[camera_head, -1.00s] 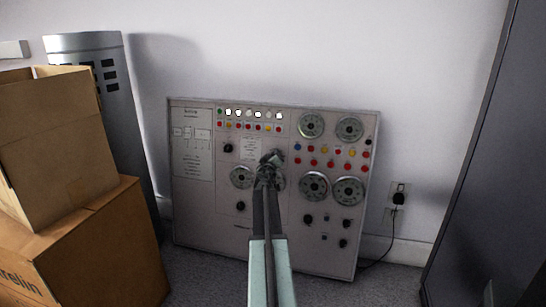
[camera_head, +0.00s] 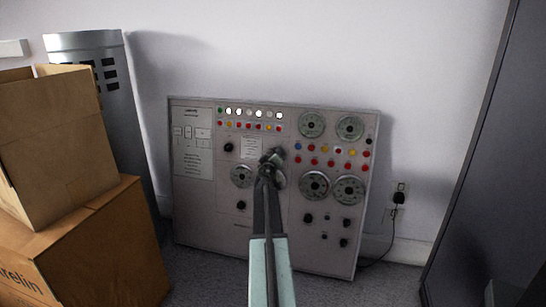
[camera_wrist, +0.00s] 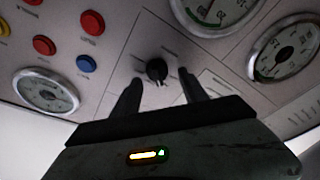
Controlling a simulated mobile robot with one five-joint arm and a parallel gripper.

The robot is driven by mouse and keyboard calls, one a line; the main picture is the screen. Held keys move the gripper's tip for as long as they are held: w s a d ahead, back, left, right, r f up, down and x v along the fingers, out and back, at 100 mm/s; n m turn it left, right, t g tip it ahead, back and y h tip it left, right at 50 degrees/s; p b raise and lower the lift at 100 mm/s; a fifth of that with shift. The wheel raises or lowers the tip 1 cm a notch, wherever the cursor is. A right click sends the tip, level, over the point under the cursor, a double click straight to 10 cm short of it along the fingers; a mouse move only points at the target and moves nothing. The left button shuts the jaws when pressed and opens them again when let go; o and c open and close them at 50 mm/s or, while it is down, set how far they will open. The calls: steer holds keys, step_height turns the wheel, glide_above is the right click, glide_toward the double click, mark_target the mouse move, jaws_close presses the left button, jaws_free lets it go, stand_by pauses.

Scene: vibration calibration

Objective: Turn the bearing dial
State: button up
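A light grey control panel (camera_head: 205,225) leans against the wall, with knobs, gauges and buttons. Its labels are too small to read, so I cannot tell which control is the bearing dial. In the wrist view a small black knob (camera_wrist: 157,69) shows ahead, between the two dark fingers of my gripper (camera_wrist: 160,77). The fingers stand apart on either side of it; contact is not visible. In the head view my gripper (camera_head: 271,160) is in front of the panel's middle and hides that knob and part of a gauge.
Cardboard boxes (camera_head: 100,245) are stacked at the left, before a grey cylinder (camera_head: 127,140). A dark cabinet (camera_head: 490,180) stands at the right. A plug and cord (camera_head: 398,198) are on the wall beside the panel. Round gauges (camera_head: 314,185) surround the gripper's area.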

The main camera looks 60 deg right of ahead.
steer(key=v, duration=0.7)
steer(key=shift+s+a, duration=0.15)
steer(key=shift+a, duration=0.2)
steer(key=w+a+f+g+y+p, duration=0.1)
steer(key=w+a+f+y+p, duration=0.2)
steer(key=a, duration=0.9)
steer(key=w+a+f+m+g+y+p, duration=0.1)
steer(key=w+a+f+y+p, duration=0.3)
steer(key=a, duration=0.9)
steer(key=w+a+f+g+y, duration=0.15)
steer(key=w+a, duration=0.35)
steer(key=a, duration=0.7)
steer(key=s+a+f+n+g+y+p, duration=0.1)
steer(key=s+a+n+y, duration=0.15)
steer(key=a, duration=0.85)
steer(key=s+a+f+n+g+y+p, duration=0.1)
steer(key=s+a+g+y+p, duration=0.15)
steer(key=a, duration=0.95)
steer(key=s+a+f+n+y, duration=0.15)
steer(key=s+a, duration=0.25)
steer(key=a, duration=0.7)
step_height(320, 180, up, 38)
steer(key=a+p, duration=0.1)
steer(key=p, duration=3.7)
steer(key=shift+a+f+g+y, duration=0.15)
steer(key=shift+f+g+y, duration=0.05)
steer(key=shift+g+y, duration=0.1)
